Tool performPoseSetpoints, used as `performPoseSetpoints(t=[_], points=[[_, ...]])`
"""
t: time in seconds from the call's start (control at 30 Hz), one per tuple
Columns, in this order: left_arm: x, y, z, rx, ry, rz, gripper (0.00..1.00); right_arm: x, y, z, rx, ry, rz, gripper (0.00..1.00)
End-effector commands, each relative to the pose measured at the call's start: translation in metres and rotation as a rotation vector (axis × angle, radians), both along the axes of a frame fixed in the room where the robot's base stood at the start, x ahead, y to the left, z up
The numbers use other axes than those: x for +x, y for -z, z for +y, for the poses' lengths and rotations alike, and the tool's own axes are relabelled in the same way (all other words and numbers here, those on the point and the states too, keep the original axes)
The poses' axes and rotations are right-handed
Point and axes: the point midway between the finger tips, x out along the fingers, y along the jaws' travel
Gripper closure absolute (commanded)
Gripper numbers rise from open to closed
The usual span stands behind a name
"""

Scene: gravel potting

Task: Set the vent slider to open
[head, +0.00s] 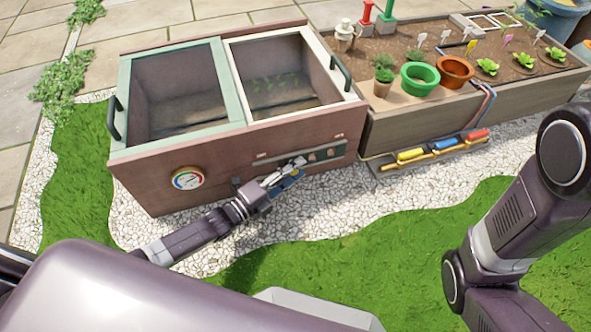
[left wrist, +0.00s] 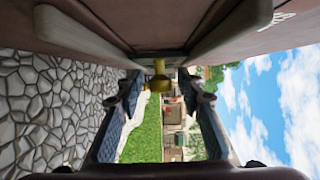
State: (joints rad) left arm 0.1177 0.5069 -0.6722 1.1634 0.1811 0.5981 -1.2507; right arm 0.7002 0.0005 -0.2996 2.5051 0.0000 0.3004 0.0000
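In the left wrist view a brass-yellow knob (left wrist: 158,83) sticks out from the box front, between long raised rails. In the head view the gripper hides the knob. My right gripper is out of view.
A round gauge (head: 187,178) is on the box front, left of my left arm. Two framed lids cover the box top. To the right are a soil planter (head: 420,130) with pots and a tool tray (head: 425,157). Gravel (head: 290,215) and grass lie in front.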

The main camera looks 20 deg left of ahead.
Motion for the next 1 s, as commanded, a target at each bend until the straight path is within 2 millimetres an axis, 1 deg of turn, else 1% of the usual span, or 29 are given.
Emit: performPoseSetpoints(t=[0.03, 0.17, 0.27, 0.5, 0.7, 0.83, 1.0], points=[[-0.001, 0.0, 0.001, 0.0, 0.0, 0.0, 0.66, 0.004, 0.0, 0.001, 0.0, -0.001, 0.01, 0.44], [-0.008, 0.001, 0.005, 0.0, -0.001, 0.001, 0.66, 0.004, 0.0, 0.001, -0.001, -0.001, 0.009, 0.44], [-0.021, 0.001, 0.014, 0.001, 0.0, 0.003, 0.66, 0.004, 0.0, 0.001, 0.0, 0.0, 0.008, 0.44], [-0.064, 0.002, 0.042, 0.003, 0.0, 0.004, 0.66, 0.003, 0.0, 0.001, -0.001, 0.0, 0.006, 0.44], [-0.09, 0.001, 0.059, 0.001, 0.001, 0.003, 0.66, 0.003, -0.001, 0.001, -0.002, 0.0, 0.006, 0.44], [-0.098, 0.0, 0.064, 0.0, 0.001, 0.0, 0.66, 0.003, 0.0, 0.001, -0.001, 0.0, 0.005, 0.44], [-0.1, 0.0, 0.065, 0.0, 0.002, 0.0, 0.66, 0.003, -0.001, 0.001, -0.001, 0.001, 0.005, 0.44]])
